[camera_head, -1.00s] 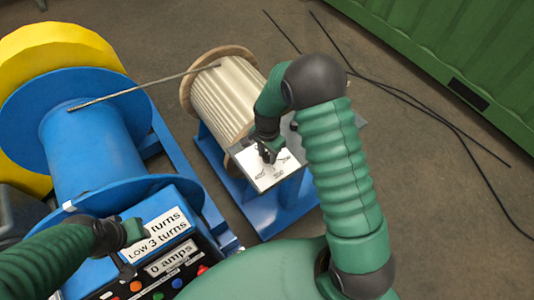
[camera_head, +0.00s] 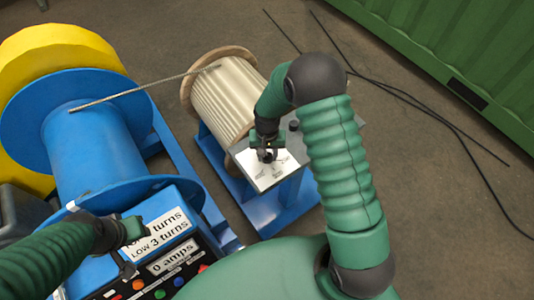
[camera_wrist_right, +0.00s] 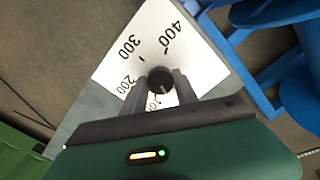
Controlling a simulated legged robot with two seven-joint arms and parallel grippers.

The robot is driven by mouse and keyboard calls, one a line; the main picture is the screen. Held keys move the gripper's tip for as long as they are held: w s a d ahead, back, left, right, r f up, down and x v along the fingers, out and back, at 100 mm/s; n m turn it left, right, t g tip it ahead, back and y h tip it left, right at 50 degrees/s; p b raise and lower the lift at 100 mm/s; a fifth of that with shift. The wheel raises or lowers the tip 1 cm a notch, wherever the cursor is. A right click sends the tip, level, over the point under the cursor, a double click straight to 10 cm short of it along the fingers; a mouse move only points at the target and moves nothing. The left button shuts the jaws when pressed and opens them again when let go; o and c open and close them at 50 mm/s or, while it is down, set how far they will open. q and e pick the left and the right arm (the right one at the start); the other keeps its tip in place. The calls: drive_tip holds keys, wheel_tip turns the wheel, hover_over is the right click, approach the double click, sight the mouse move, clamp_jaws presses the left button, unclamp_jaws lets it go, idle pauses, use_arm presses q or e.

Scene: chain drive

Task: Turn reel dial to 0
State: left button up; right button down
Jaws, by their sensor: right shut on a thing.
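The reel dial (camera_wrist_right: 160,80) is a dark round knob on a white plate (camera_head: 281,178) on top of the reel stand's grey box. In the right wrist view, the plate (camera_wrist_right: 130,50) carries the marks 400, 300, 200 and a partly covered lower one. No 0 mark is readable, and I cannot tell where the knob points. My right gripper (camera_head: 267,156) is shut on the knob, with its fingers (camera_wrist_right: 161,88) on both sides of it. My left gripper (camera_head: 133,230) is beside the control box, over its edge; its jaws are too small to judge.
The wooden reel (camera_head: 228,100) of pale cable stands behind the dial box on a blue frame (camera_head: 225,195). A cable runs from it to a blue drum (camera_head: 90,150). The control box (camera_head: 165,215) with labels and buttons is at the lower left. Black cables lie on the floor at right.

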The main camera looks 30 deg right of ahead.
sight(267, 156)
drive_tip(key=shift+w+d+r+n+p, duration=0.1)
drive_tip(key=shift+w+n+p, duration=0.1)
drive_tip(key=shift+n, duration=0.75)
drive_tip(key=shift+w+r+n+p, duration=0.1)
drive_tip(key=shift+n+p, duration=0.05)
drive_tip(key=shift+n, duration=0.8)
drive_tip(key=c, duration=0.9)
unclamp_jaws()
drive_tip(key=shift+f, duration=0.2)
drive_tip(key=shift+c, duration=0.2)
drive_tip(key=shift+s+r, duration=0.1)
drive_tip(key=shift+s, duration=0.05)
wheel_tip(267, 156, up, 17)
drive_tip(key=shift+f+b, duration=0.2)
drive_tip(key=shift+b, duration=0.15)
